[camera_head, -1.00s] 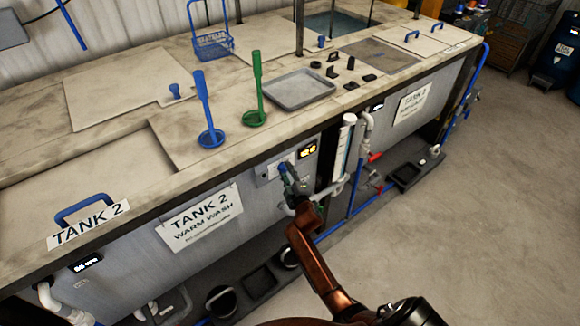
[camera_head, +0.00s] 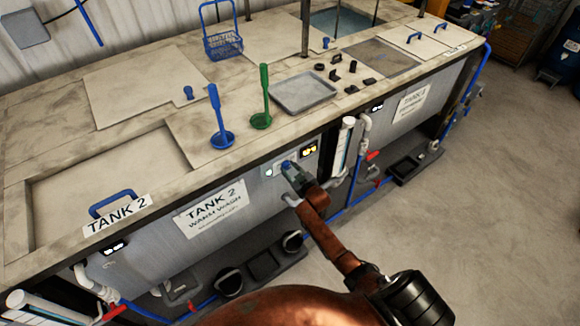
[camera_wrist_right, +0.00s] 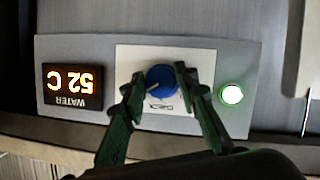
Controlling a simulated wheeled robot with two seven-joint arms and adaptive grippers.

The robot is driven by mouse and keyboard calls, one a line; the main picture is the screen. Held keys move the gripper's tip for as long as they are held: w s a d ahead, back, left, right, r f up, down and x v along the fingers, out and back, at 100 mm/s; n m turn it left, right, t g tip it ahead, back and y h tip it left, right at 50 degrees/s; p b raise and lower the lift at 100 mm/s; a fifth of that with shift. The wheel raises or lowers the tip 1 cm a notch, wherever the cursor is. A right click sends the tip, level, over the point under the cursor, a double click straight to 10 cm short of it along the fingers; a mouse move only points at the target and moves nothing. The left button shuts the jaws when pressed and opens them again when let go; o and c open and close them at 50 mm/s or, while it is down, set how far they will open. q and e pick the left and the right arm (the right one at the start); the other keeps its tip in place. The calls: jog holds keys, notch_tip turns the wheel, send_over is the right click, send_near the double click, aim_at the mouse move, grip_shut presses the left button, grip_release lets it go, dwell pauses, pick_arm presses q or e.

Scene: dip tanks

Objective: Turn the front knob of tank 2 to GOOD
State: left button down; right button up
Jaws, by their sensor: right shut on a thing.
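The blue round knob (camera_wrist_right: 161,81) sits on a white plate (camera_wrist_right: 190,58) on the front panel of tank 2 (camera_head: 212,207). In the wrist view the panel appears upside down. A pale mark on the knob points to the lower left there. Small print beside the knob looks like a check label, but is hard to read. My right gripper (camera_wrist_right: 159,80) has its green fingers on both sides of the knob and is shut on it. In the head view the right gripper (camera_head: 289,168) is at the panel and largely hides the knob. My left gripper is not in view.
A display (camera_wrist_right: 72,87) reads 52 C beside the knob, and a green lamp (camera_wrist_right: 231,94) is lit on the other side. Pipes with a red valve handle (camera_head: 372,155) stand right of the panel. Ladles and a grey tray (camera_head: 304,91) are on top. Open floor lies right.

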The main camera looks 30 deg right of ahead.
jog(key=shift+s+f+m, duration=0.1)
jog(key=shift+m, duration=0.2)
dwell(0.4)
jog(key=o, duration=1.1)
jog(key=shift+y, duration=0.3)
jog(key=shift+o, duration=0.2)
jog(key=v, duration=1.2)
jog(key=shift+a, duration=0.1)
